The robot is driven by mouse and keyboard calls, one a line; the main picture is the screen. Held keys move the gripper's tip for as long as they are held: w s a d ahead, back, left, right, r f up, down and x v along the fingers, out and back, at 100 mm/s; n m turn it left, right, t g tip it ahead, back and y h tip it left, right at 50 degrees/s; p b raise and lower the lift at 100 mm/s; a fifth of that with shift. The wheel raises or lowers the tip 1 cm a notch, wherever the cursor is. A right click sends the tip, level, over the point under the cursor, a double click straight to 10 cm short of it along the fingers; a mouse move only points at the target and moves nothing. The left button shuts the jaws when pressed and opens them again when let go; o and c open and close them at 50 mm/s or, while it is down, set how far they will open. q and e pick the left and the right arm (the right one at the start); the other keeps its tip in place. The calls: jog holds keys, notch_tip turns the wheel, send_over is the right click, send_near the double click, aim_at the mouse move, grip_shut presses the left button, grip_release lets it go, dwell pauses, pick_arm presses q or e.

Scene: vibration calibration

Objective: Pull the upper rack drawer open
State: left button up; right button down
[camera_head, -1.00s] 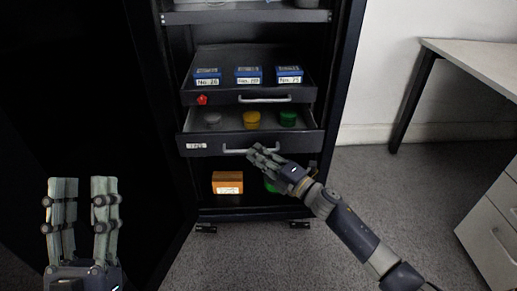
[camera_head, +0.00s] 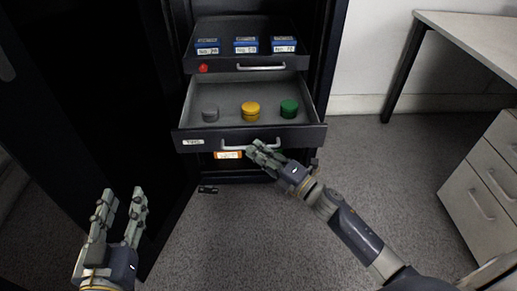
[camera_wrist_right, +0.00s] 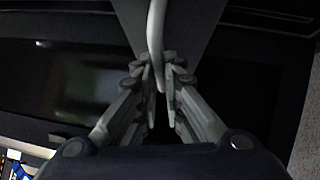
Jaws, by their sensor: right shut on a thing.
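In the head view, a dark drawer (camera_head: 164,139) with a label at its left front stands pulled well out of the rack. It holds a grey, a yellow and a green round piece. My right gripper (camera_head: 259,149) is shut on the right part of its light bar handle (camera_head: 232,147). In the wrist view the handle (camera_wrist_right: 156,25) runs between the fingers of my right gripper (camera_wrist_right: 160,78). Above it, a second drawer (camera_head: 222,67) with blue boxes and its own handle (camera_head: 261,67) sits further back. My left gripper (camera_head: 122,200) is open and empty, lower left.
A red knob (camera_head: 203,68) sits on the second drawer's front. An orange box (camera_head: 228,155) shows below the pulled drawer, mostly hidden. A dark cabinet door stands open at left. A white desk (camera_head: 470,45) and drawer unit (camera_head: 482,190) are at right.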

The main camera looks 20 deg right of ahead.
jog(key=c, duration=1.7)
grip_release()
jog(key=shift+s+d, duration=0.1)
jog(key=v, duration=1.1)
jog(key=shift+s, duration=0.4)
jog(key=shift+d, duration=0.15)
